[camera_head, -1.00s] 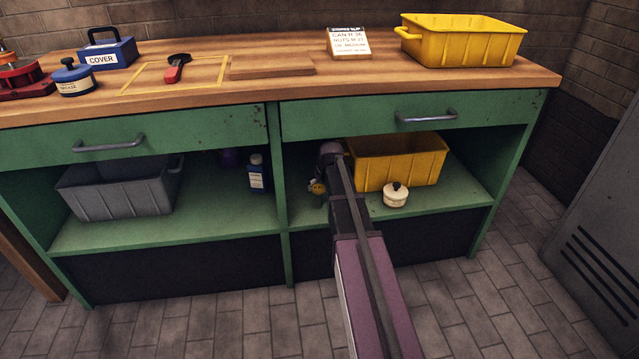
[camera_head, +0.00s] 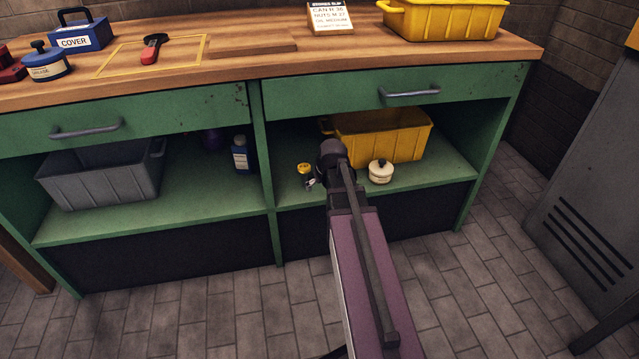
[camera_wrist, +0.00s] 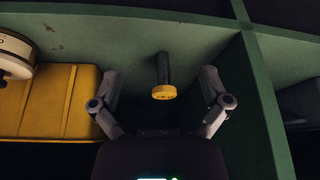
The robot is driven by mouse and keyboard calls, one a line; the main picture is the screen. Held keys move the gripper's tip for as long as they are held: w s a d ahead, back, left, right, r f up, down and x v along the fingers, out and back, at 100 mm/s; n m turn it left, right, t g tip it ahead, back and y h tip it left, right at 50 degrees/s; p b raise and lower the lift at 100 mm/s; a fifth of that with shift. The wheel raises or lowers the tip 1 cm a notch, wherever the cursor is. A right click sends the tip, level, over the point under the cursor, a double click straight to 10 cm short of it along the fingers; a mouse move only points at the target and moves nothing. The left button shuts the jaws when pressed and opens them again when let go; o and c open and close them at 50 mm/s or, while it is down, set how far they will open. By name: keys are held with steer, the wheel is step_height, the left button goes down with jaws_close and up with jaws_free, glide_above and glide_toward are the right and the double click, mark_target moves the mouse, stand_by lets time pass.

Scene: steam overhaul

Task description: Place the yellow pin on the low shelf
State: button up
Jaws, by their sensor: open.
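The yellow pin (camera_head: 304,168) is on the green low shelf (camera_head: 200,205), in the right bay near the middle divider. In the wrist view the yellow pin (camera_wrist: 163,92) shows a round yellow head and a dark shaft; it appears to stand upright on the shelf. My gripper (camera_head: 311,183) is just in front of the pin. In the wrist view my gripper (camera_wrist: 162,90) has its two fingers spread wide, one on each side of the pin, with clear gaps and no contact seen. Its jaws hold nothing.
A yellow bin (camera_head: 385,138) and a lidded cream pot (camera_head: 380,172) stand right of my gripper. The green divider (camera_head: 264,180) is close on its left. A drawer front (camera_head: 400,93) and wooden worktop (camera_head: 350,62) overhang the bay. The floor in front is clear.

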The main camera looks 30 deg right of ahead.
stand_by(0.4)
steer(key=s+a+g, duration=0.1)
steer(key=s+a, duration=0.3)
steer(key=a, duration=0.3)
steer(key=s+a+f+g, duration=0.1)
steer(key=s+a+g, duration=0.1)
steer(key=s+a, duration=0.2)
steer(key=s+a+n+g, duration=0.1)
steer(key=s+a, duration=0.3)
steer(key=a, duration=0.7)
steer(key=shift+s+f+g, duration=0.25)
steer(key=shift+g, duration=0.05)
steer(key=shift+a, duration=0.1)
step_height(320, 180, up, 45)
steer(key=p, duration=4.5)
steer(key=shift+r, duration=0.1)
